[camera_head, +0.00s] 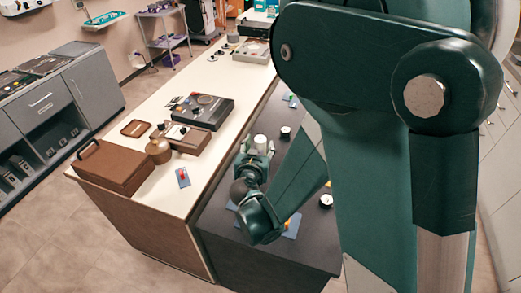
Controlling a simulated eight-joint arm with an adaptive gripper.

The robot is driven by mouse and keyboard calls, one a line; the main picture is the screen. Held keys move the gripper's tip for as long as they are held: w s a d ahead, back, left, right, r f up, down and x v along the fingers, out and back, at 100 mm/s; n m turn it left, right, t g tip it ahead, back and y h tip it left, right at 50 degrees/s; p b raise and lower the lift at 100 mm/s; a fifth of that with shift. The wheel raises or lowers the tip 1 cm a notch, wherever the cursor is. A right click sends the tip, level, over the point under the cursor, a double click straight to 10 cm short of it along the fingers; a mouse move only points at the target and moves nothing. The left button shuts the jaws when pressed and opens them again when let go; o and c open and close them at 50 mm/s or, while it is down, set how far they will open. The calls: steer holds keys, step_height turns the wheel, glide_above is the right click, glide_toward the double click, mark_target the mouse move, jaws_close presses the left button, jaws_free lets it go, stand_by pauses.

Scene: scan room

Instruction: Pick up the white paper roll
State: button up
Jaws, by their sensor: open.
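A small white cylinder, which looks like the white paper roll (261,142), shows upright at the dark counter (300,258), just beyond my gripper. My gripper (257,150) is open at the end of the green arm, low over the dark counter. Its fingers appear on either side of the roll's lower part. The lower part of the roll is hidden by the gripper, and I cannot tell whether the fingers touch it.
Small black and white round items (326,200) lie on the dark counter. The pale raised counter (208,178) at left holds a brown case (113,167), a black device (203,110) and a blue card (183,177). My arm hides much of the right side.

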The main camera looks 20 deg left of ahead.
steer(key=shift+b+x, duration=0.4)
steer(key=shift+x, duration=1.5)
steer(key=c, duration=1)
steer(key=shift+c, duration=0.2)
steer(key=shift+r, duration=0.1)
steer(key=shift+r+p, duration=1.35)
steer(key=shift+r, duration=3.55)
